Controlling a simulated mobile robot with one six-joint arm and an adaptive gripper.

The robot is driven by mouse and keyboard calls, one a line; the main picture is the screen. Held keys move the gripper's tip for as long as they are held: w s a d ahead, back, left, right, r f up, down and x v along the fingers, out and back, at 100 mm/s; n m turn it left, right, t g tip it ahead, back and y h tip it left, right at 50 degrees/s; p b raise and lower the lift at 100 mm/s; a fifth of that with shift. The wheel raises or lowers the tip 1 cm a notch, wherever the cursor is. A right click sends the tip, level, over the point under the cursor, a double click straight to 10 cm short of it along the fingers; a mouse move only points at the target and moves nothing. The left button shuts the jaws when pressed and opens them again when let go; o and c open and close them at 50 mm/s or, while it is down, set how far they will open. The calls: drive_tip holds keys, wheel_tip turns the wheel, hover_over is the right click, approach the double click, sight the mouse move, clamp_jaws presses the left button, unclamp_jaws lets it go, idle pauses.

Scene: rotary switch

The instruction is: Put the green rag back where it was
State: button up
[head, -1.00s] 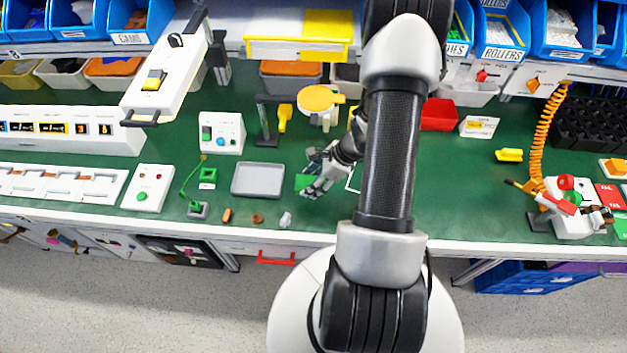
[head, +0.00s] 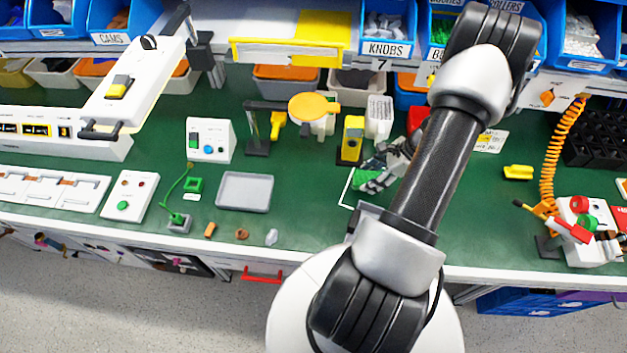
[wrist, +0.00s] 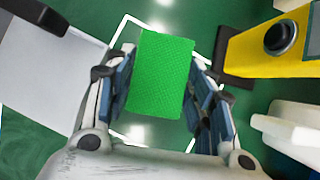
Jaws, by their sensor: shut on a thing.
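The green rag (wrist: 160,75) is a small bright green textured rectangle between the blue-padded fingers of my gripper (wrist: 160,90) in the wrist view. The fingers are shut on its two sides. In the head view the rag (head: 366,178) shows only partly at my gripper (head: 376,180). A white outline (head: 347,190) marked on the green bench shows around and beneath the rag, and its lines (wrist: 122,28) also show in the wrist view. The rag appears over the outlined area. I cannot tell whether it touches the bench.
A yellow post with a black knob (head: 351,140) stands just behind the outline, and it is close on the right in the wrist view (wrist: 270,48). A grey tray (head: 244,192) lies to the left. White and red objects stand behind.

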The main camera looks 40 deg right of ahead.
drive_tip(key=shift+s+d+f, duration=0.1)
drive_tip(key=shift+d, duration=0.15)
drive_tip(key=w+a+b, duration=0.1)
drive_tip(key=w+a, duration=0.2)
drive_tip(key=w, duration=0.1)
drive_tip(key=w+a+b, duration=0.1)
drive_tip(key=w+a, duration=0.3)
drive_tip(key=w+a+b, duration=0.1)
drive_tip(key=w+a, duration=0.3)
drive_tip(key=w, duration=0.1)
drive_tip(key=shift+a, duration=0.25)
drive_tip(key=shift+w+f+b, duration=0.1)
drive_tip(key=shift+f+b, duration=0.75)
drive_tip(key=shift+f, duration=0.85)
drive_tip(key=shift+f, duration=0.2)
drive_tip(key=o, duration=0.9)
drive_tip(key=shift+o, duration=0.2)
